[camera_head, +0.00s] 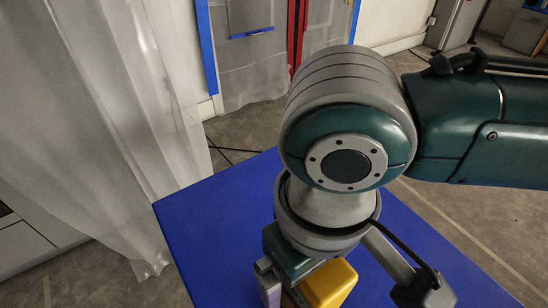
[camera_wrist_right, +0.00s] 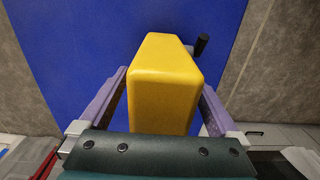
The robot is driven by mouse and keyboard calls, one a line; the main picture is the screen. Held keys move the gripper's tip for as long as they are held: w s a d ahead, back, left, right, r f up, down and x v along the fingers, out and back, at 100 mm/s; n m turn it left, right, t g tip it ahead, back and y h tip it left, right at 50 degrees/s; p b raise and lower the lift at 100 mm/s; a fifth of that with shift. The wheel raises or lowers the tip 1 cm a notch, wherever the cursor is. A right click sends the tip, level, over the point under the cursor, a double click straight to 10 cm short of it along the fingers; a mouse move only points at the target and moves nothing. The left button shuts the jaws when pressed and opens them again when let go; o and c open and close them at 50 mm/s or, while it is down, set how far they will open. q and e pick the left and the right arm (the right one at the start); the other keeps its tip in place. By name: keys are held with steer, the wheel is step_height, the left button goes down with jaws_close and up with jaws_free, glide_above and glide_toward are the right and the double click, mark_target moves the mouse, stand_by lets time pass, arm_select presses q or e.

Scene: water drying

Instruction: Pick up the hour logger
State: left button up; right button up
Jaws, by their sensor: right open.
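A yellow box-like thing with rounded edges, the only likely hour logger in view (camera_head: 328,284), is on the blue tabletop (camera_head: 215,225), partly hidden by my right arm. In the right wrist view the yellow hour logger (camera_wrist_right: 165,85) fills the middle. A small dark knob or handle (camera_wrist_right: 202,45) shows beside its far right end. My right gripper (camera_wrist_right: 163,82) is open, with one purple finger on each side of the hour logger. The right finger looks very near its side; I cannot tell whether it touches. My left gripper is in neither view.
Translucent plastic sheeting (camera_head: 95,130) hangs to the left of the table. A sheeted doorway with blue and red tape (camera_head: 296,35) stands behind. The visible tabletop around the hour logger is clear. Concrete floor surrounds the table.

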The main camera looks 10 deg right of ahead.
jaws_close()
stand_by(0.8)
